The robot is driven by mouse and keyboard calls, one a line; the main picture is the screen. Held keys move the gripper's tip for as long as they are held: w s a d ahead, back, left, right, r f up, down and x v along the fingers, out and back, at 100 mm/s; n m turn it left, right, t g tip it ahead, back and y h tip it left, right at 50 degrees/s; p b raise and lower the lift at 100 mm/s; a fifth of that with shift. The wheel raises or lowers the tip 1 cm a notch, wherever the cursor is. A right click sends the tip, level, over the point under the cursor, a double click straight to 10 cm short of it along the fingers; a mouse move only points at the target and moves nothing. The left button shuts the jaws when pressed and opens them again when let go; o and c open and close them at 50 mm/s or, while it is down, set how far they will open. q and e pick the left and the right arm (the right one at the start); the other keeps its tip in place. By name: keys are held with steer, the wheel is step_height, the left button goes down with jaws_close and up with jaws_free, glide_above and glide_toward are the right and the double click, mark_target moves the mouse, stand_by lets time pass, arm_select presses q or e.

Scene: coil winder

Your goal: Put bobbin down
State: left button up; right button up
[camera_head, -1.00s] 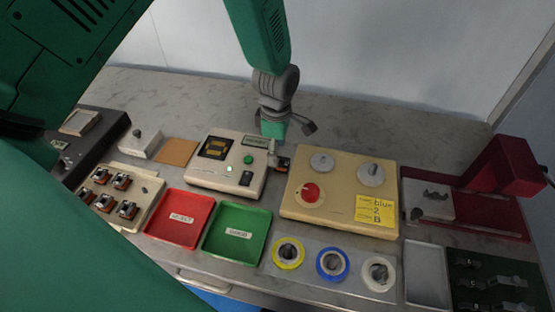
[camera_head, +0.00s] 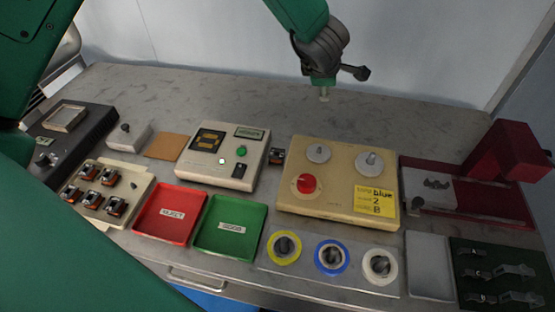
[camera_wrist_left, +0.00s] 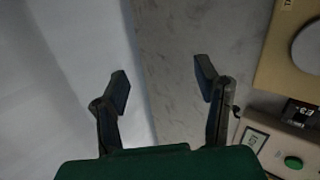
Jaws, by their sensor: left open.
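A small dark bobbin with orange-brown parts (camera_head: 277,157) sits in the gap between the cream tester box (camera_head: 216,172) and the beige winder box (camera_head: 333,212). A dark block beside the tester also shows in the left wrist view (camera_wrist_left: 299,113). My left gripper (camera_head: 342,84) is open and empty, above the back of the table behind the winder and apart from the bobbin. Its spread fingers show in the left wrist view (camera_wrist_left: 162,83) with bare table and wall between them. My right gripper is not in view.
A red tray (camera_head: 166,235) and a green tray (camera_head: 209,243) lie in front. Several bobbins stand in a beige holder (camera_head: 133,188) at left. Yellow, blue and white spools (camera_head: 333,257) lie before the winder. A red press (camera_head: 505,165) stands at right. The table's back strip is clear.

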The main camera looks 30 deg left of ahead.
arm_select(q)
steer(key=s+a+f+g+y+b, duration=0.1)
steer(key=s+a+g+y, duration=0.1)
steer(key=s+g+y, duration=0.15)
steer(key=m+g+b, duration=0.1)
steer(key=g, duration=0.5)
glide_toward(277, 154)
steer(key=shift+h, duration=0.35)
steer(key=x, duration=0.4)
steer(key=shift+s+a+r+b, duration=0.15)
steer(key=shift+a+r+b, duration=0.05)
steer(key=shift+a+b, duration=0.2)
steer(key=shift+x, duration=2.7)
steer(key=shift+s+d+t, duration=0.15)
steer(key=shift+t, duration=0.1)
jaws_close()
